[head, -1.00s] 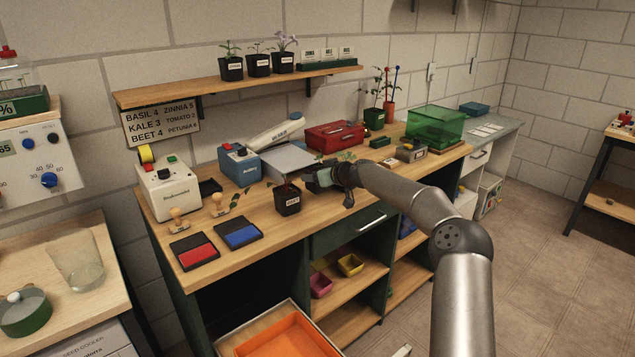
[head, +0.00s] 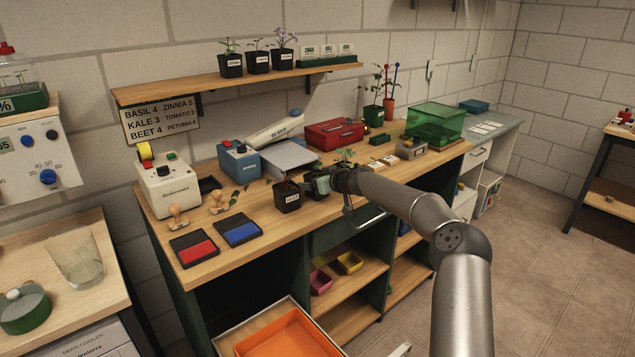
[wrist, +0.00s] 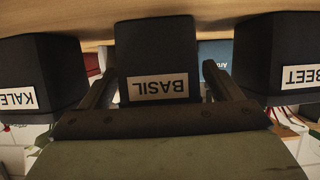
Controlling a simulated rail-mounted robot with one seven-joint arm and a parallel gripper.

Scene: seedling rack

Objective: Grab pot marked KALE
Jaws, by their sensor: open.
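The wrist view is upside down. In it the black KALE pot (wrist: 38,75) stands at the left edge, outside my fingers, its label partly cut off. My gripper (wrist: 160,66) is open, with one finger on each side of a black pot marked BASIL (wrist: 157,48); I cannot tell whether they touch it. A pot marked BEET (wrist: 285,52) is at the right edge. In the head view my gripper (head: 327,183) is at the bench's front edge, just right of a black seedling pot (head: 287,197). My arm hides the KALE pot there.
Red (head: 195,251) and blue (head: 239,231) ink pads and wooden stamps lie to the left. A grey-topped device (head: 290,158) and a red toolbox (head: 334,134) stand behind. A shelf (head: 150,96) with several pots is above. The open drawer (head: 265,345) juts out below.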

